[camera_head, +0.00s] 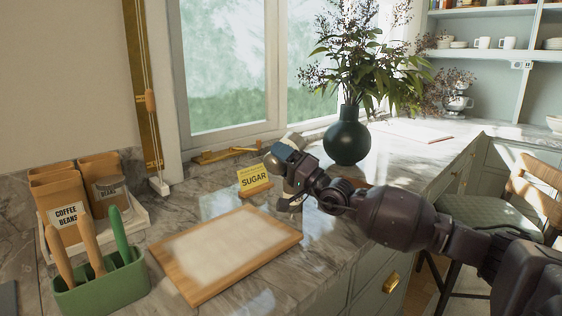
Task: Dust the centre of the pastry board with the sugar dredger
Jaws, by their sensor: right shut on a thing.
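The pastry board (172,246) lies flat on the marble counter, wooden-edged, with a pale whitish area over its middle. My right gripper (287,196) is beyond the board's far right corner, beside the yellow SUGAR sign (254,180). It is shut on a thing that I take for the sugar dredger. The gripper hides most of it, and only small pale parts show around the fingers, so its tilt is unclear. The gripper is not over the middle of the board. My left gripper is not in view.
A green holder (100,290) with wooden- and green-handled tools stands at the front left. Behind it, a white tray (133,217) holds coffee and bean bags. A dark vase (347,138) with branches stands behind my right gripper.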

